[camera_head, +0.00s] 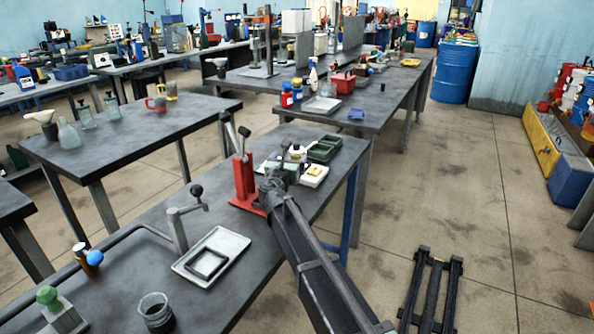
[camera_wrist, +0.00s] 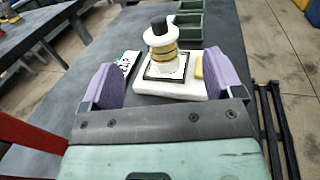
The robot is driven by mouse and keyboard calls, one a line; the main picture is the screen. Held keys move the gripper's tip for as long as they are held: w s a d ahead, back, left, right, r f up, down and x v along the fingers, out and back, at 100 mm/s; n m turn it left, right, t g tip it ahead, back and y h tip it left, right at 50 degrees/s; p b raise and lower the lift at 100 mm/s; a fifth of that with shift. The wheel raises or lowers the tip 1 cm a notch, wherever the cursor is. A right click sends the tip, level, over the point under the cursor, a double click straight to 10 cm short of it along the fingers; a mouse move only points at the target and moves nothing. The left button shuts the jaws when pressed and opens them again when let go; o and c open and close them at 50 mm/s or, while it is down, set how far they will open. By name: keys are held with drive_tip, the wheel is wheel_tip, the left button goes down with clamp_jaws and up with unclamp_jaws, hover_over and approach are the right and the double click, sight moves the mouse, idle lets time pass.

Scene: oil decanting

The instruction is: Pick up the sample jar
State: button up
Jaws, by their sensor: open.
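A small white jar-like vessel with a dark cap and yellowish bands (camera_wrist: 163,50) stands upright in the wrist view, ahead of my gripper (camera_wrist: 163,85). I take it as the sample jar, but its label is not readable. It appears to stand on a white base (camera_wrist: 180,92) with a dark-edged plate. My gripper's two purple pads are spread wide, one on each side of the view, with nothing between them touching. In the head view the white vessel (camera_head: 297,151) is small, just beyond the end of my arm, where the fingers are mostly hidden.
A yellow block (camera_wrist: 198,66) lies on the white base, right of the vessel. Green bins (camera_head: 325,148) stand behind. A red stand (camera_head: 244,178) is close left of my arm. A grey tray (camera_head: 212,255) and an open glass jar (camera_head: 155,311) are on the near bench.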

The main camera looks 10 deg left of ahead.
sight(296, 147)
drive_tip(key=w, duration=1.1)
drive_tip(key=shift+d+f, duration=0.15)
drive_tip(key=shift+d, duration=0.2)
drive_tip(key=shift+s, duration=0.15)
drive_tip(key=c, duration=1.5)
